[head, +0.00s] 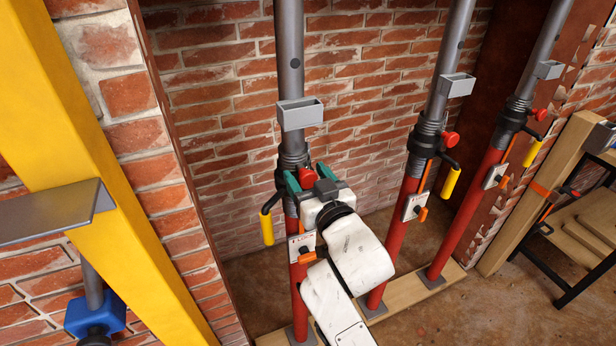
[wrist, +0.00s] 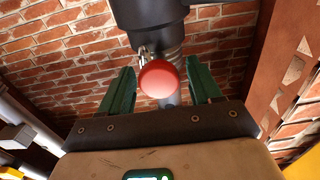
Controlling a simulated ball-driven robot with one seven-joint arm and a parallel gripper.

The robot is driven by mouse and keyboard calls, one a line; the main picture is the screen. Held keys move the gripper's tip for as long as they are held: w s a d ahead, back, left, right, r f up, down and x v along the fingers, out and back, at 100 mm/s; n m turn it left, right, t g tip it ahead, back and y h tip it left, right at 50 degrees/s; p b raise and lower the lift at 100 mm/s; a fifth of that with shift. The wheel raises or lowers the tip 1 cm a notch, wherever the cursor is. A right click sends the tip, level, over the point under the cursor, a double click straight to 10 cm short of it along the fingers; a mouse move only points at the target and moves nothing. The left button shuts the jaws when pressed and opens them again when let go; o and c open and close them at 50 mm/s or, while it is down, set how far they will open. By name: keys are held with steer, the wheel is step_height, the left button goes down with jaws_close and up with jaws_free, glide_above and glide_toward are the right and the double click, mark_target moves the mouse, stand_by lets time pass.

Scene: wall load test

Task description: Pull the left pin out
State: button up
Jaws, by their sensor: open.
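The left pin has a round red knob (wrist: 158,79), seen nearly head-on in the wrist view, with a bit of metal stem behind it. It sits at the collar of the left prop (head: 291,60), a grey tube over a red tube. My gripper (head: 306,178) is at that collar, its green fingers spread apart. In the wrist view the fingers (wrist: 159,84) stand on either side of the knob with gaps between. In the head view my gripper mostly hides this knob. Whether the knob lies fully between the fingertips in depth is unclear.
The middle prop (head: 391,245) and right prop (head: 468,210) have their own red knobs (head: 450,139) and yellow-handled levers. A yellow lever handle (head: 267,228) hangs left of my gripper. A brick wall (head: 370,60) stands behind. A wooden bench (head: 585,215) stands at right.

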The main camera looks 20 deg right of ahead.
mark_target(309, 180)
jaws_close()
stand_by(0.5)
steer(key=shift+s, duration=0.15)
steer(key=s+p, duration=0.1)
steer(key=s, duration=0.4)
steer(key=shift+s, duration=0.3)
jaws_free()
steer(key=shift+s, duration=0.1)
